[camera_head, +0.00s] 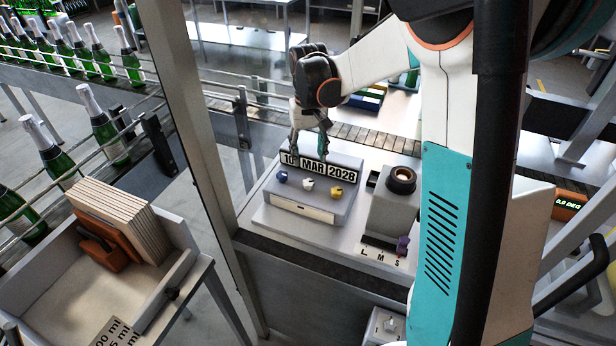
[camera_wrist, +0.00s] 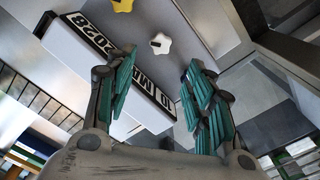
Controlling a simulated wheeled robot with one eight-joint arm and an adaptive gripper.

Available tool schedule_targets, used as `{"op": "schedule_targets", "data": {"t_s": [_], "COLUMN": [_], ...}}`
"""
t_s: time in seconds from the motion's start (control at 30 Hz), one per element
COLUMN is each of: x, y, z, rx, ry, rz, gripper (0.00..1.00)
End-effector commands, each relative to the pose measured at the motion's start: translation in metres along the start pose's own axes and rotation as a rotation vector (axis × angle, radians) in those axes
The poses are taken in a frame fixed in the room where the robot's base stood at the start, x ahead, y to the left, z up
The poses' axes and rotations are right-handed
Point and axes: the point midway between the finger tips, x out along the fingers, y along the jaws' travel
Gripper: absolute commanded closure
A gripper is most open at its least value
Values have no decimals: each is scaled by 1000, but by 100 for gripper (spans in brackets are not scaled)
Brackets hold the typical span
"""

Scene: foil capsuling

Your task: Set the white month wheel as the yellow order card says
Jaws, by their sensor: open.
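The date unit (camera_head: 313,218) is a grey box on the bench, its black-on-white display (camera_head: 318,168) reading 10 MAR and a year that looks like 2026 or 2028. Three star-shaped knobs sit on its sloped face: blue (camera_head: 283,176), the white month wheel (camera_head: 308,184) in the middle, and yellow (camera_head: 336,191). My gripper (camera_head: 310,150) is open and empty above the display, apart from the knobs. In the wrist view the white wheel (camera_wrist: 160,43) shows just beyond the open teal fingers, with the yellow knob further off. I cannot make out a yellow order card in either view.
A grey machine with a dark round opening (camera_head: 402,178) stands right of the date unit, above L M S marks. A conveyor (camera_head: 375,138) runs behind. A bin with boards (camera_head: 120,225) and rows of green bottles (camera_head: 105,130) are at the left, beyond a grey post (camera_head: 200,130).

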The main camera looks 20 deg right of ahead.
Motion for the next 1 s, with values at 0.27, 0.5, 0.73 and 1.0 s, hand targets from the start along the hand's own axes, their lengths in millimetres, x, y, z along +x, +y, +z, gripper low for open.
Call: {"op": "schedule_targets", "data": {"t_s": [0.27, 0.5, 0.73, 1.0], "x": [56, 88, 96, 96], "y": [0, 0, 0, 0], "z": [0, 0, 0, 0], "rx": [0, 0, 0, 0], "ry": [0, 1, 1, 1], "rz": [0, 0, 0, 0], "gripper": [51, 51, 51, 65]}}
